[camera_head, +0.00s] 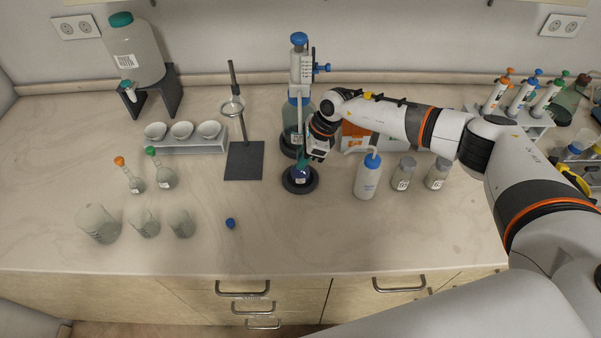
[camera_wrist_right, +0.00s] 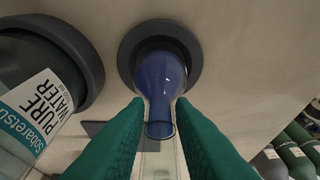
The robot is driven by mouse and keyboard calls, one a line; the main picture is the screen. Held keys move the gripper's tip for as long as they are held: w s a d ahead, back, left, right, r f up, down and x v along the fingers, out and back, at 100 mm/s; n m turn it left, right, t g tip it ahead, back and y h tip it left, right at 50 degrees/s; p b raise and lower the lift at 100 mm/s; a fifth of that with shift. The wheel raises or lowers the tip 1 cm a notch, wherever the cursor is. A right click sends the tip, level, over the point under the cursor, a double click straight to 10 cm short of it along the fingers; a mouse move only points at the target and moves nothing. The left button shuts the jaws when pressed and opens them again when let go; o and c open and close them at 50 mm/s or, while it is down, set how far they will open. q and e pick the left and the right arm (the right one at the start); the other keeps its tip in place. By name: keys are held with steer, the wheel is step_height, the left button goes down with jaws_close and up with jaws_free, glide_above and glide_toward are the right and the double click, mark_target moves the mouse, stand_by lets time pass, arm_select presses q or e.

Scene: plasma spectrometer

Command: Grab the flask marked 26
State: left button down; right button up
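A small flask with blue liquid (camera_head: 300,173) sits upright in a black ring base (camera_head: 300,186) near the middle of the bench. In the right wrist view this flask (camera_wrist_right: 160,80) has an open clear neck, and no number can be read on it. My right gripper (camera_head: 304,162) is at its neck. In the right wrist view its green fingers (camera_wrist_right: 160,110) lie close against both sides of the neck, seemingly touching it. The flask still stands in its ring. My left gripper is not in view.
A large Pure Water bottle (camera_wrist_right: 25,95) with a dispenser stands just behind the flask. A wash bottle (camera_head: 368,177) and two jars stand to the right. A blue cap (camera_head: 230,223) lies on the bench. Two stoppered flasks (camera_head: 165,180) and several beakers stand left.

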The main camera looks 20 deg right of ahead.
jaws_close()
steer(key=shift+r, duration=0.15)
